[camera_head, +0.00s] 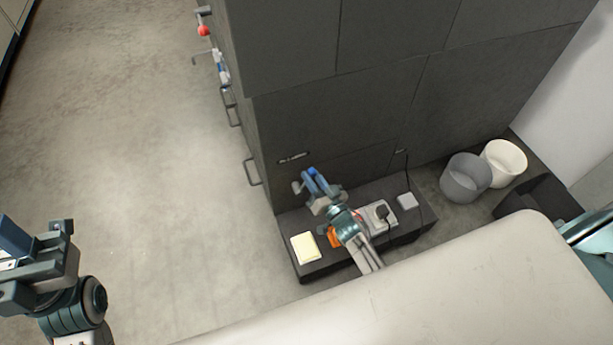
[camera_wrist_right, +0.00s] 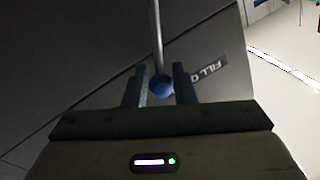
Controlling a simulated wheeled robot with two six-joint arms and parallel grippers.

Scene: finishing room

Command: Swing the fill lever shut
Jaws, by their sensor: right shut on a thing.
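The fill lever is a thin pale rod ending in a round blue knob (camera_wrist_right: 161,87). In the right wrist view the knob sits between my right gripper's two fingers (camera_wrist_right: 160,88), which are closed around it. The rod runs up out of the picture. In the head view my right gripper (camera_head: 312,180) is at the front of the dark panelled block (camera_head: 345,120), and the lever is largely hidden there. My left gripper (camera_head: 35,260) is at the lower left, away from the block; its jaw opening is unclear.
A dark low ledge (camera_head: 318,270) carries a pale yellow pad (camera_head: 305,247), an orange item (camera_head: 334,238) and small boxes. A grey bin (camera_head: 465,180) and a white bin (camera_head: 503,163) stand right. Handles (camera_head: 252,172) stick out from the block's left side. The left floor is clear.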

